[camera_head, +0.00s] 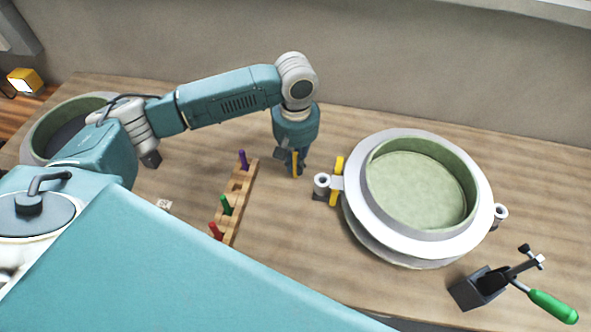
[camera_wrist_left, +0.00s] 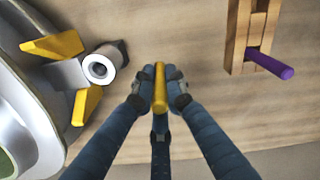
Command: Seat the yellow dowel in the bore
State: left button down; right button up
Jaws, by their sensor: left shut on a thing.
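My left gripper (camera_head: 292,160) points down over the table, between the wooden rack and the round mould. It is shut on the yellow dowel (camera_head: 295,163), which stands about upright in the fingers. In the left wrist view the dowel (camera_wrist_left: 160,88) shows between the fingertips (camera_wrist_left: 159,95). A grey cylindrical boss with a round bore (camera_head: 322,180) stands on the mould's left side, to the right of the gripper. The bore also shows in the left wrist view (camera_wrist_left: 99,67), apart from the dowel, with yellow wedges beside it. My right gripper is not in view.
The wooden rack (camera_head: 233,190) holds purple (camera_head: 243,158), green (camera_head: 226,204) and red (camera_head: 215,230) dowels. The round mould (camera_head: 355,222) has another boss (camera_head: 500,212) on its right. A green-handled toggle clamp (camera_head: 553,305) stands front right. Another mould (camera_head: 40,135) stands far left.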

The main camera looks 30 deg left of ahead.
aim_at(296, 177)
pick_arm(q)
notch_tip(296, 177, down, 3)
jog(key=shift+r, duration=0.1)
jog(key=shift+f, duration=0.5)
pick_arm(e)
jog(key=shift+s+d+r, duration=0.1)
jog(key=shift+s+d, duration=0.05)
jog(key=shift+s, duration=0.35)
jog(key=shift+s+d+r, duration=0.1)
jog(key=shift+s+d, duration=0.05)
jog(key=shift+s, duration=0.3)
pick_arm(q)
jog(key=c, duration=1.8)
grip_release()
jog(key=shift+f, duration=0.1)
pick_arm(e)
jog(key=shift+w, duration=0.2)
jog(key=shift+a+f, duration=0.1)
